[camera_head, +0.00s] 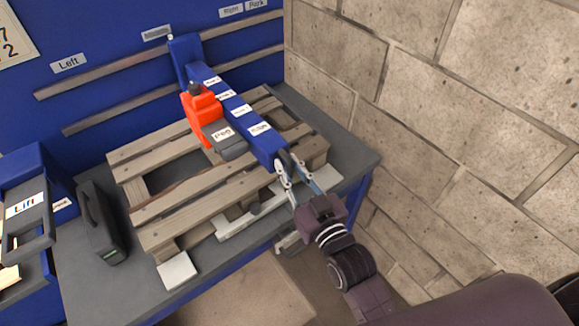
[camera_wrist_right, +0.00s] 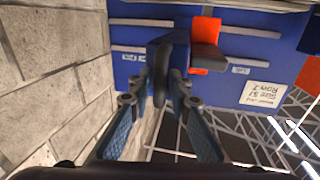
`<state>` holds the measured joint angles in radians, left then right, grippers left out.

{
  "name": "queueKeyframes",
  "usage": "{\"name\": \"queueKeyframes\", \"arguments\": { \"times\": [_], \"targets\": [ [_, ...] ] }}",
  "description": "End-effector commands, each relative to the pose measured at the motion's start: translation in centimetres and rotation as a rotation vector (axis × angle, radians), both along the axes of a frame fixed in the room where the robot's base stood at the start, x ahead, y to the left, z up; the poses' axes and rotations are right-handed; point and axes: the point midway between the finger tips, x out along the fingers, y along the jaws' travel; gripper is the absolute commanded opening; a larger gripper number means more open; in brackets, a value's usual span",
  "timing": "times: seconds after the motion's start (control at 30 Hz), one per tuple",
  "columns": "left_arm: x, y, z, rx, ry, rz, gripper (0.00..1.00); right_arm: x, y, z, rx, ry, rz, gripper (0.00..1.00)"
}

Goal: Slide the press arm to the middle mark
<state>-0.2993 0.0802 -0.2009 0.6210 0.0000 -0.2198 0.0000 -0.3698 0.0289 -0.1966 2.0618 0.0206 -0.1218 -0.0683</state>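The press arm (camera_head: 240,110) is a blue beam with white labels, reaching from the wall rails out over the pallet. It carries an orange-red block (camera_head: 201,108) and a grey labelled part. Its wall end stands a little right of the "Middle" label (camera_head: 157,33), nearer it than the "Right" label (camera_head: 231,10). My right gripper (camera_head: 290,167) is at the beam's near end. In the right wrist view its fingers stand open on either side of a dark handle (camera_wrist_right: 160,85); contact is not clear. My left gripper is out of view.
A wooden pallet (camera_head: 165,168) lies under the beam on a grey table (camera_head: 90,287). A "Lift" control box (camera_head: 28,205) and a dark handheld unit (camera_head: 101,222) are at the left. The "Left" label (camera_head: 68,63) is on the blue panel. A block wall (camera_head: 450,110) closes the right side.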

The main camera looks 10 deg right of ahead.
Motion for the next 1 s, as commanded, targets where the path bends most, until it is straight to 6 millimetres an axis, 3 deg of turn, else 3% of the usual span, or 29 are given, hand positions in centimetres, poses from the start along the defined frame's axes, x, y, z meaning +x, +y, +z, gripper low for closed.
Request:
{"name": "queueKeyframes", "arguments": {
  "times": [0.23, 0.7, 1.0],
  "targets": [
    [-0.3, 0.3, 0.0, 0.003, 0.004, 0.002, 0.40, -1.3, -0.3, -0.2, -0.001, 0.003, 0.000, 0.18],
    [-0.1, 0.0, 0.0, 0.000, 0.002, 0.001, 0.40, -9.1, -1.8, -0.1, -0.001, 0.004, 0.001, 0.18],
    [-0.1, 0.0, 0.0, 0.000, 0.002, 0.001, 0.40, -11.6, -2.3, -0.1, 0.000, 0.001, 0.000, 0.18]
  ]
}}
